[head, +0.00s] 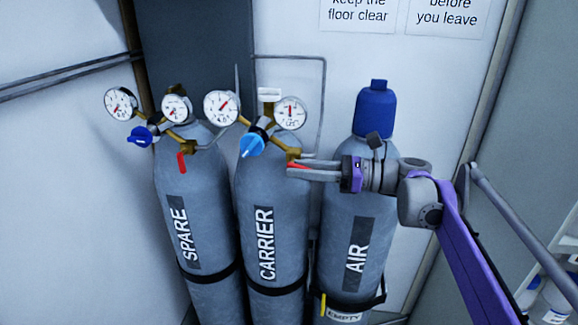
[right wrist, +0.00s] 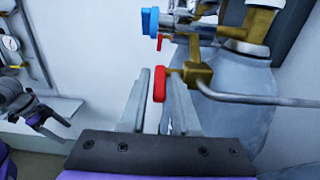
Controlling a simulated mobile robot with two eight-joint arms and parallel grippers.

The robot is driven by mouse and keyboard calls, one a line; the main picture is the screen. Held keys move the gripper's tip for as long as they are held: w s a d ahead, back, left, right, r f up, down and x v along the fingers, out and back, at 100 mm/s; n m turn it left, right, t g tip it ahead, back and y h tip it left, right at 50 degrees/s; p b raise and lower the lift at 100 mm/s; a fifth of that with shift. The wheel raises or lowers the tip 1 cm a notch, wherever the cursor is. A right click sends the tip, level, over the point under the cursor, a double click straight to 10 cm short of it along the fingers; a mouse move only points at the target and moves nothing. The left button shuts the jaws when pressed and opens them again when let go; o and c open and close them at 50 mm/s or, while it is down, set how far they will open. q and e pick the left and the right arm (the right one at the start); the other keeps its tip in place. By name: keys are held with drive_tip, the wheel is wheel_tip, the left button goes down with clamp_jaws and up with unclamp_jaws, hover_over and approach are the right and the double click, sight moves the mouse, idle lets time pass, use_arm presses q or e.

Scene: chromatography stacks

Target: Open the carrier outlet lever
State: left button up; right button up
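The carrier cylinder (head: 271,215) stands in the middle with its regulator and a blue knob (head: 251,146) on top. Its red outlet lever (head: 298,165) sits at a brass valve, partly hidden by my right gripper (head: 290,169). In the right wrist view the red lever (right wrist: 159,84) stands between the two fingertips of my right gripper (right wrist: 160,95), with narrow gaps at its sides. The brass outlet valve (right wrist: 197,74) is just beyond, to the right. My left gripper (right wrist: 68,132) shows at the left of the wrist view, empty, its fingers apart.
The spare cylinder (head: 206,245) stands left, with its own red lever (head: 182,162) hanging down. The air cylinder (head: 345,240) stands right, with a blue cap (head: 375,112) and an empty tag (head: 344,315). A thin outlet pipe (right wrist: 260,99) runs right from the carrier valve.

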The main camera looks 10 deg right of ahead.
drive_tip(key=shift+x, duration=1.3)
clamp_jaws()
